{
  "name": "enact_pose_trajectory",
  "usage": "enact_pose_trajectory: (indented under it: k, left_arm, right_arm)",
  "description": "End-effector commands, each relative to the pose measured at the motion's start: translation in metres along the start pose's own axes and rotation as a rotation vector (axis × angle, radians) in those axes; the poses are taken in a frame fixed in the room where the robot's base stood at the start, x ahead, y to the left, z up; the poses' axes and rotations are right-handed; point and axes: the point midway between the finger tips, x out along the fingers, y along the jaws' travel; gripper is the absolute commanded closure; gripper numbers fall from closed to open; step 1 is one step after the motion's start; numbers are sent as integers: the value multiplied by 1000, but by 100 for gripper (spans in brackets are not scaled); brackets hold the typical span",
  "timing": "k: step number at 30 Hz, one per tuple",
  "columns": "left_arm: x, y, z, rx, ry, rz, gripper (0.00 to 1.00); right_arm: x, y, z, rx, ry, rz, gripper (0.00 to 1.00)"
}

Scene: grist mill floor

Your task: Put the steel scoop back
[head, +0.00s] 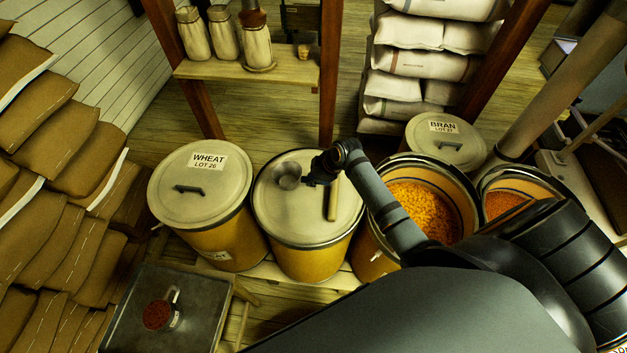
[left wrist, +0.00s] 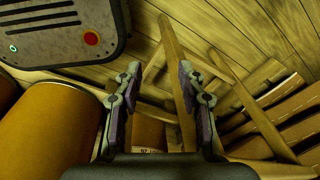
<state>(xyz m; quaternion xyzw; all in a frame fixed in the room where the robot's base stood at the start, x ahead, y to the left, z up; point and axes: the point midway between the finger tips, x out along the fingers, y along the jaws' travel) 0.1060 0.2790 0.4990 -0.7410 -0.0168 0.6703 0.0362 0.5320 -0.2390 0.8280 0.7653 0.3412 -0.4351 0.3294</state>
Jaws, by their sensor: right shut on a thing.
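The steel scoop (head: 288,175) is a small grey metal bowl over the lid of the middle drum (head: 270,212). My right gripper (head: 314,174) reaches in from the right, just beside the bowl, and is shut on the scoop; its fingers and the scoop's handle are hard to make out. I cannot tell whether the scoop touches the lid. My left gripper (left wrist: 157,88) shows only in the left wrist view, with its two fingers apart and nothing between them.
A pale bar (head: 333,199) is on the same lid. A closed wheat drum (head: 175,215) stands left, an open drum of orange grain (head: 420,205) right. A shelf (head: 250,72) with jars stands behind.

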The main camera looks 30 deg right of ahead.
Motion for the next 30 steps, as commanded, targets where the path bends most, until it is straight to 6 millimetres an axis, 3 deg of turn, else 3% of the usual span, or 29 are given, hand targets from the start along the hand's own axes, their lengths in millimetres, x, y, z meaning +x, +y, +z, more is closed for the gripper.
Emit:
enact_pose_trajectory:
  k: [5, 26, 27, 30]
  left_arm:
    - [-7, 0, -1, 0, 0, 0, 60]
    - [0, 0, 0, 0, 0, 0, 60]
    - [0, 0, 0, 0, 0, 0, 60]
    - [0, 0, 0, 0, 0, 0, 60]
  right_arm:
    - [15, -4, 7, 0, 0, -1, 100]
    - [26, -7, 12, 0, 0, 0, 100]
    - [26, -7, 13, 0, 0, -1, 77]
    - [26, -7, 13, 0, 0, -1, 63]
